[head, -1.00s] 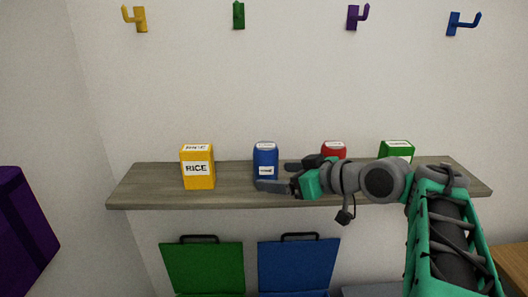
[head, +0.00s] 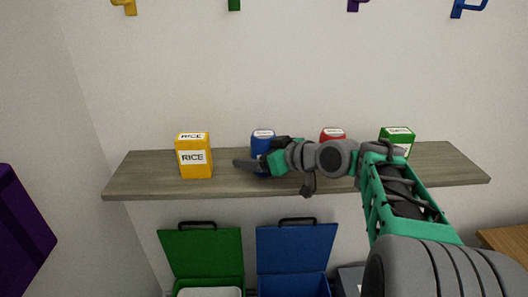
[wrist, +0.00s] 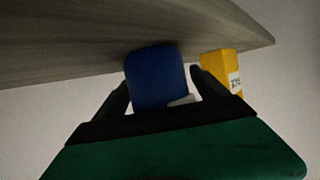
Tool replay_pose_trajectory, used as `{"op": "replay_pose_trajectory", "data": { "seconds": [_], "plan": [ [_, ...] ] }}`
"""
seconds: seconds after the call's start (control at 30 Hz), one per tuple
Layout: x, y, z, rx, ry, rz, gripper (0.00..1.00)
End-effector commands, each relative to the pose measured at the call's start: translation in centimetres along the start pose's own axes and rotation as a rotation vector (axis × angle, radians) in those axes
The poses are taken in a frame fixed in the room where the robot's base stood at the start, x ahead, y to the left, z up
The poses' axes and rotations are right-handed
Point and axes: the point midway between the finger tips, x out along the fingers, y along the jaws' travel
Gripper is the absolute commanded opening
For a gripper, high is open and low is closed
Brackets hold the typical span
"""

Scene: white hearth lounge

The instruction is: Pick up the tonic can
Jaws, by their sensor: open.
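A blue can-like container (head: 263,136) with a white label stands upright on the grey wooden shelf (head: 140,178); I cannot read its label, so I cannot confirm it is the tonic can. My gripper (head: 262,160) is open in front of it and hides its lower part. In the wrist view the blue container (wrist: 156,78) shows between the two fingers of my gripper (wrist: 160,80), with a gap on the right side. Whether the fingers touch it cannot be told.
A yellow rice box (head: 194,157) stands to the left on the shelf. A red container (head: 333,133) and a green box (head: 397,136) stand to the right, partly behind my arm. Open green (head: 202,252) and blue (head: 296,248) bins are below. Hooks line the wall.

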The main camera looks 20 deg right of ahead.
Motion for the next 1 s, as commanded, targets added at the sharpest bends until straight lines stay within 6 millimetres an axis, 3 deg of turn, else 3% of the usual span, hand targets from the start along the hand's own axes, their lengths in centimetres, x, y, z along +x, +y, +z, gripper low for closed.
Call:
{"op": "replay_pose_trajectory", "data": {
  "seconds": [0.8, 1.0],
  "plan": [
    [0.00, -0.08, -0.01, 0.000, 0.000, -0.002, 0.18],
    [-0.01, -0.08, -0.04, 0.000, 0.000, -0.001, 0.18]
  ]
}}
